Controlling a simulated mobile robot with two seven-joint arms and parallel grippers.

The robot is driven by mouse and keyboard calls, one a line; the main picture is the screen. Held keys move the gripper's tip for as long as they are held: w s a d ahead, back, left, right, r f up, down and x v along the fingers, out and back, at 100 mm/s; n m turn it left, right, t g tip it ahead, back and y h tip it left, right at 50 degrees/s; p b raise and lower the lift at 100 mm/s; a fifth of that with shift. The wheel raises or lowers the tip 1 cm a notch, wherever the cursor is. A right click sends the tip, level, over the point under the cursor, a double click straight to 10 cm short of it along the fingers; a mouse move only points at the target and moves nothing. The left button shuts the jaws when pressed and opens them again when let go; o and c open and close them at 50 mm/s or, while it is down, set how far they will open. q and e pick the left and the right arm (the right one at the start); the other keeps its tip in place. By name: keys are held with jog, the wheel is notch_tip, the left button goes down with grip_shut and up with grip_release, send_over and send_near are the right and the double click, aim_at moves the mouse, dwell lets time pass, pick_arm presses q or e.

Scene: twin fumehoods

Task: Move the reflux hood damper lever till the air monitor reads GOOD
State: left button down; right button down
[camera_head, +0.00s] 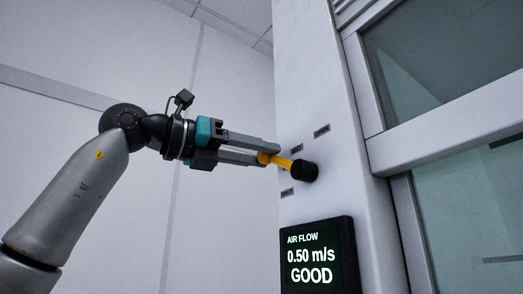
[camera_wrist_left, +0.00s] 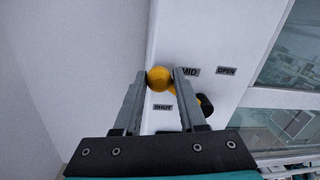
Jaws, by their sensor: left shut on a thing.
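The damper lever (camera_head: 284,162) is a yellow handle on a black hub (camera_head: 306,173), mounted on the white hood post. It points left and slightly up from the hub, between the MID and SHUT labels. My left gripper (camera_head: 268,154) is shut on the lever's yellow end. In the left wrist view the round yellow knob (camera_wrist_left: 159,78) sits between the fingertips of my left gripper (camera_wrist_left: 165,76), and the hub is partly hidden behind one finger. The air monitor (camera_head: 318,256) below the lever reads AIR FLOW 0.50 m/s GOOD. My right gripper is not in view.
The OPEN label (camera_head: 321,131) is above and right of the hub; the SHUT label (camera_head: 287,192) is below left. The glass sash (camera_head: 450,60) in its white frame is right of the post. Left of the post, the space before the wall is free.

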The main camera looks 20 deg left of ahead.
pick_arm(q)
jog(key=shift+w+f, duration=0.2)
jog(key=shift+f, duration=0.25)
jog(key=c, duration=0.9)
grip_release()
jog(key=o, duration=0.4)
jog(key=shift+s+a+r, duration=0.1)
jog(key=shift+r, duration=0.1)
jog(key=b+v, duration=0.2)
jog(key=v, duration=1.3)
jog(key=shift+s+b, duration=0.15)
jog(key=shift+b, duration=0.15)
